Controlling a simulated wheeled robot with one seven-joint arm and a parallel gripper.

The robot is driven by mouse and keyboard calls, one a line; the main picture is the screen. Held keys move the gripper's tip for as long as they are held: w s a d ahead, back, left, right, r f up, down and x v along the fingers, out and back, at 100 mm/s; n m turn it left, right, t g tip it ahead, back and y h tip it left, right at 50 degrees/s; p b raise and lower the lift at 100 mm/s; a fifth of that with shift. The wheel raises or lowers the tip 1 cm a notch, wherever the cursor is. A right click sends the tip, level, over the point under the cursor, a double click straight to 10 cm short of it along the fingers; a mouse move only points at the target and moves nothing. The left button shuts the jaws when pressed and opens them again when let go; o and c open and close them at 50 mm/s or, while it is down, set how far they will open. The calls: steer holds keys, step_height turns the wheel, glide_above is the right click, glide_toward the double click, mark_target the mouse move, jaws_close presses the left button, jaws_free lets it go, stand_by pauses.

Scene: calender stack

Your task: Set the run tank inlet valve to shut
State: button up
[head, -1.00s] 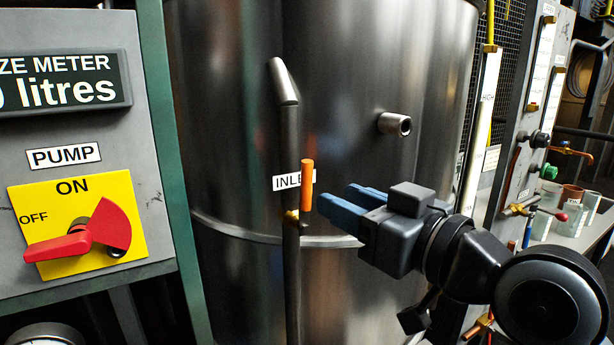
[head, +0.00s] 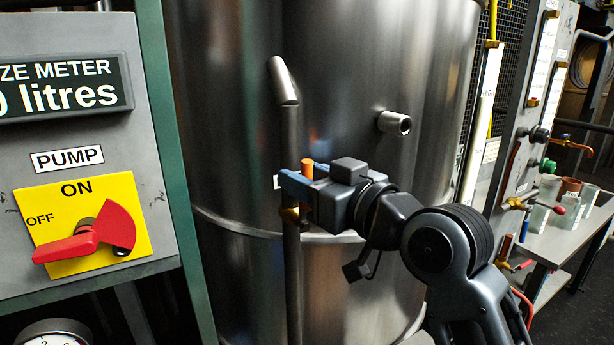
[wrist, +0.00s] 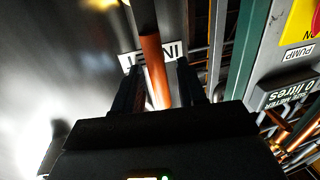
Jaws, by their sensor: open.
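The run tank inlet valve has an orange handle (head: 307,168) standing upright on a brass body (head: 291,214) on the vertical pipe (head: 291,150) in front of the steel tank. My gripper (head: 296,182) is at the handle with its blue fingers on either side of it, just below its top. In the wrist view the orange handle (wrist: 153,65) lies between the two dark fingers, in front of the INLET label (wrist: 150,57). The fingers are open and do not appear clamped on the handle. In the head view the gripper hides the lower handle and most of the label.
The pump panel with its red switch (head: 90,235) is at the left beside a green post (head: 170,150). A short pipe stub (head: 394,123) juts from the tank (head: 340,60) above my gripper. A bench (head: 570,235) with several containers is at the right.

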steer(key=shift+c, duration=0.4)
jaws_close()
steer(key=shift+d, duration=0.1)
steer(key=w+d+f+m+t, duration=0.2)
steer(key=d+f+m, duration=0.1)
steer(key=m, duration=0.7)
steer(key=w+d+f+m+t+h, duration=0.1)
steer(key=f+m, duration=0.4)
steer(key=m, duration=0.5)
steer(key=shift+w+d+f+t+h+p, duration=0.3)
steer(key=shift+w+d+t, duration=0.35)
steer(key=shift+d, duration=0.75)
steer(key=shift+w, duration=0.15)
